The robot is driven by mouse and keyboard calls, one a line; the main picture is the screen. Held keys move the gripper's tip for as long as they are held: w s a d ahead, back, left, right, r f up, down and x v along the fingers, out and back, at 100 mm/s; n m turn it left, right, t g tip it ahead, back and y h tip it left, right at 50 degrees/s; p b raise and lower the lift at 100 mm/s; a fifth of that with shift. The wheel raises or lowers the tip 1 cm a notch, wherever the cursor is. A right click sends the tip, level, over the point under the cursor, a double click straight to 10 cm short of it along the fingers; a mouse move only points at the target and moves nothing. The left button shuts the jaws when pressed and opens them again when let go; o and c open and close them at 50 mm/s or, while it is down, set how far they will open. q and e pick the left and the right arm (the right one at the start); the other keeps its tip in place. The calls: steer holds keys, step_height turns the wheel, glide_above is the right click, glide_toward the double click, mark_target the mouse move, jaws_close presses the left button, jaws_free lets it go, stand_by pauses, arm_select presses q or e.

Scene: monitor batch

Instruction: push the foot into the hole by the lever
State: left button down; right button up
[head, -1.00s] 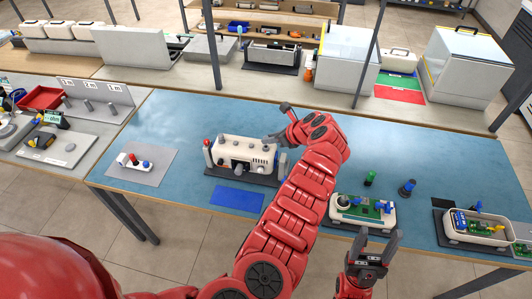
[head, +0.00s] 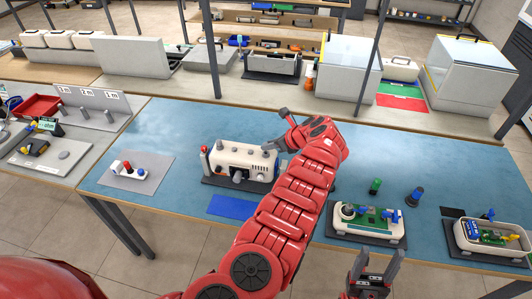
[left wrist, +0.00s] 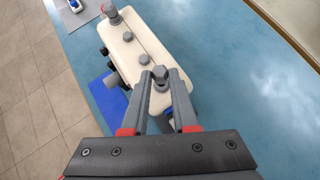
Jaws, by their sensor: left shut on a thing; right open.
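A white box-shaped device (head: 240,160) stands on a dark base at the middle of the blue table, with dark parts on its front and a red-topped post (head: 205,155) at its left end. It also shows in the left wrist view (left wrist: 128,48), with several grey knobs on top. My left gripper (head: 272,147) is over its right end. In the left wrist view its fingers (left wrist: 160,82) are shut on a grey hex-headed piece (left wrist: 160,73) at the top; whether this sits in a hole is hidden. My right gripper (head: 376,262) is open and empty at the lower right. I cannot tell which part is the foot or lever.
A blue mat (head: 235,205) lies before the device. To the right are a white tray with a green board (head: 370,222), a green peg (head: 375,186), a dark blue-topped peg (head: 414,196) and another tray (head: 492,238).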

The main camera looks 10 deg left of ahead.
arm_select(q)
steer(key=shift+f+b, duration=0.4)
steer(key=shift+f, duration=0.65)
stand_by(0.9)
steer(key=c, duration=0.6)
jaws_free()
